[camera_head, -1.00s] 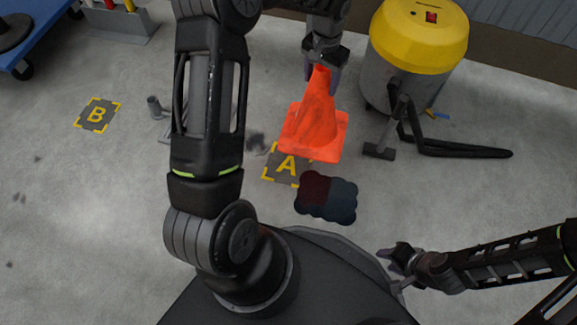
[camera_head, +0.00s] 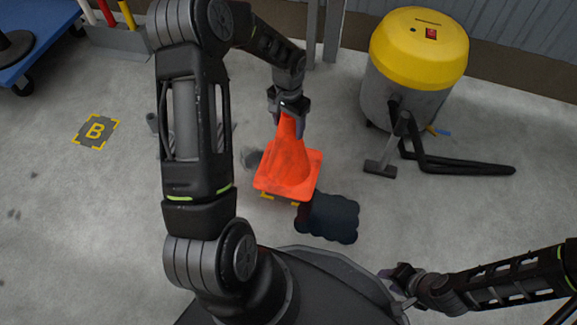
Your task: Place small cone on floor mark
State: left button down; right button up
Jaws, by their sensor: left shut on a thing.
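The orange cone (camera_head: 288,165) is upright or nearly so in the head view, with its square base downward. My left gripper (camera_head: 289,122) is shut on the cone's top. Under the cone's base is a floor mark (camera_head: 267,194) with yellow corners. Its front edge shows, and its letter is hidden by the cone. I cannot tell whether the base touches the floor. Another floor mark, B (camera_head: 96,131), lies bare at the left. My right gripper (camera_head: 393,286) is empty at the lower right, away from the cone, and its fingers look apart.
A dark scalloped patch (camera_head: 332,218) lies on the floor just right of the mark. A yellow-topped vacuum (camera_head: 415,65) with a hose and floor nozzle (camera_head: 380,168) stands at the right. A blue cart (camera_head: 40,55) is at the upper left. Floor around mark B is clear.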

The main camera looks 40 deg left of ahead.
pick_arm(q)
jog(key=shift+f+b, duration=0.6)
jog(key=shift+f, duration=1.5)
jog(key=shift+f+b, duration=1.15)
jog(key=shift+f, duration=1.4)
jog(key=shift+c, duration=1.6)
grip_release()
notch_tip(320, 180, up, 12)
jog(key=p, duration=0.5)
